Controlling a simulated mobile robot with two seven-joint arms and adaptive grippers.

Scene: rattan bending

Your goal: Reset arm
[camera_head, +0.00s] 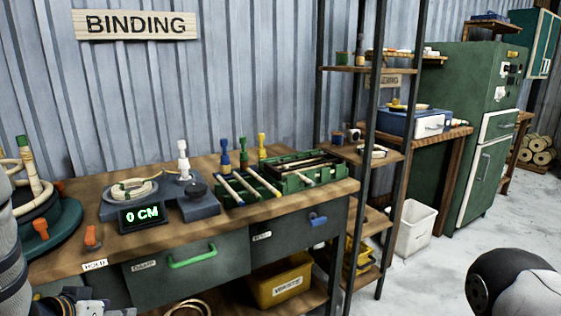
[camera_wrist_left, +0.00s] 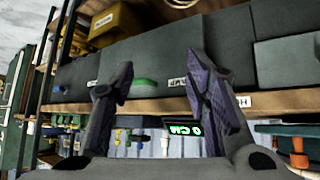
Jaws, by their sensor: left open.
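My left gripper (camera_wrist_left: 165,88) is open in the left wrist view, with nothing between its fingers. That view is upside down and faces the front of the workbench (camera_head: 100,254) and its drawers. In the head view, my left arm (camera_head: 12,262) comes in at the lower left, in front of the bench. A part of my right arm (camera_head: 515,287) shows at the lower right of the head view; its gripper is out of frame.
The bench holds a display reading 0 CM (camera_head: 142,215), a coil (camera_head: 131,189), a green rack (camera_head: 250,187) and a round green fixture (camera_head: 48,228). A yellow bin (camera_head: 281,285) sits below. A shelf post (camera_head: 368,150) stands right of the bench.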

